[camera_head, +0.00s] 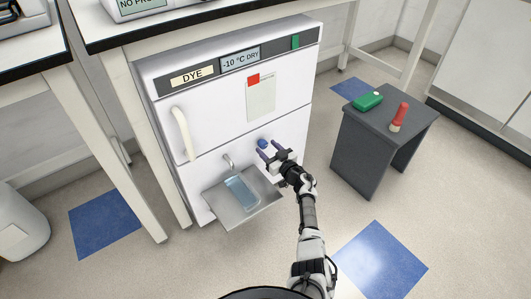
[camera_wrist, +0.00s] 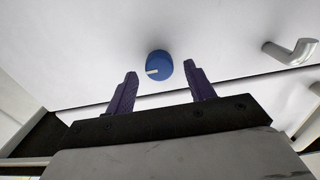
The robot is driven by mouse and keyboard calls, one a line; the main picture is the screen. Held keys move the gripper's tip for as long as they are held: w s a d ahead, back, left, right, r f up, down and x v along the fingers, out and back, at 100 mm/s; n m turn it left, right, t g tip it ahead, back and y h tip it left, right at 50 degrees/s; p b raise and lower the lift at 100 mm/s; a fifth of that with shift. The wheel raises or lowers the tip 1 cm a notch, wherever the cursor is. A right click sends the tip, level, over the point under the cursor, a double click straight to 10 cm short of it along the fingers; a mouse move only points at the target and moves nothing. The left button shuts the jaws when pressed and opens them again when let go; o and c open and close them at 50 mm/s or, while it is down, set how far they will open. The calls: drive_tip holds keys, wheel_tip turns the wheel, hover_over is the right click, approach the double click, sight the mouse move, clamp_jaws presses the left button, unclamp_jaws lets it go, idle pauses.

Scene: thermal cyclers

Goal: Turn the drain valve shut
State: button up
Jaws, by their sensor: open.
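The drain valve is a round blue knob (camera_head: 263,143) on the lower front of a white cabinet labelled DYE. In the wrist view the knob (camera_wrist: 159,65) has a white pointer line directed to the left. My gripper (camera_head: 268,155) is in front of the knob, open and empty. In the wrist view its two purple fingers (camera_wrist: 160,80) stand apart on either side of the knob's line, with the knob just beyond the tips. I cannot tell the exact gap to the knob. A metal spout (camera_head: 229,160) sticks out left of the knob.
A metal shelf (camera_head: 215,205) below the spout holds a tray of blue liquid (camera_head: 241,190). The cabinet door has a white handle (camera_head: 182,133). A dark side table (camera_head: 365,140) at right holds a green box (camera_head: 368,101) and a red-topped object (camera_head: 399,116). Floor right of the arm is clear.

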drive_tip(key=shift+b+x, duration=0.55)
drive_tip(key=shift+x, duration=0.5)
drive_tip(key=c, duration=1)
